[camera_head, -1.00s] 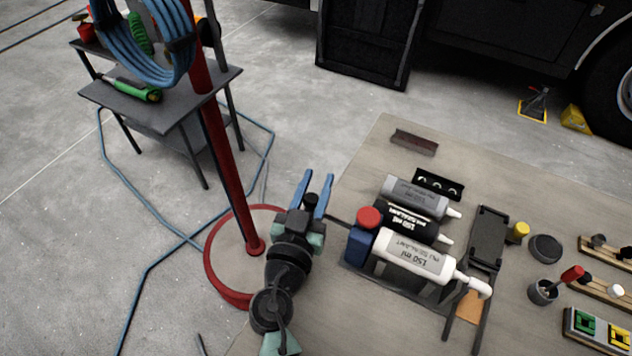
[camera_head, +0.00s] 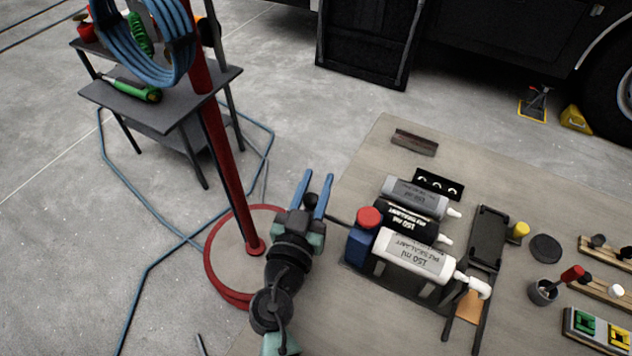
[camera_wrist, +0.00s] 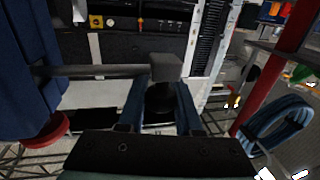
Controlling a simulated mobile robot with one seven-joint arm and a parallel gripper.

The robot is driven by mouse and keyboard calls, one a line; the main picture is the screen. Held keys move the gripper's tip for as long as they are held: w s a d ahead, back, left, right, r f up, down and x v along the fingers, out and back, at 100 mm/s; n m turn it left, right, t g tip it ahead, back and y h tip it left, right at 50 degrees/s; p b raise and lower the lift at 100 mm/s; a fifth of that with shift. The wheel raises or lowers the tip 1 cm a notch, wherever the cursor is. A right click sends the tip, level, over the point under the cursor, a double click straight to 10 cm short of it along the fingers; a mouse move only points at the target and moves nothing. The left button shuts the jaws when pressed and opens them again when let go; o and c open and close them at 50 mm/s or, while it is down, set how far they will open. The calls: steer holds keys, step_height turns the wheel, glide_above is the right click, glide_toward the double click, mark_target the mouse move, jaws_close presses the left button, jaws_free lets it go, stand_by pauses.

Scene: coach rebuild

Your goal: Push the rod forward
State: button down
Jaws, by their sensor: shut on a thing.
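In the wrist view a grey rod (camera_wrist: 95,71) runs level from a blue body (camera_wrist: 22,60) at the left to a square grey end block (camera_wrist: 167,65). My gripper (camera_wrist: 160,92) has its two blue fingers apart on either side of a dark knob-like piece (camera_wrist: 159,100) just below that block. I cannot tell how the knob joins the rod. In the head view my gripper (camera_head: 312,192) is at the left edge of the wooden table (camera_head: 385,135), left of a blue block with a red cap (camera_head: 362,240).
White (camera_head: 414,255), black (camera_head: 408,221) and grey (camera_head: 415,196) sealant tubes lie right of the blue block. A red pole (camera_head: 226,175) on a round base stands close left of my arm. A small grey stand (camera_head: 160,105) is beyond it; the far table corner is mostly clear.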

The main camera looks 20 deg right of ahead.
steer(key=shift+s+d+b, duration=0.5)
steer(key=shift+s+d, duration=0.85)
steer(key=shift+d, duration=0.05)
steer(key=shift+f, duration=0.1)
steer(key=c, duration=0.6)
jaws_free()
steer(key=shift+s, duration=0.1)
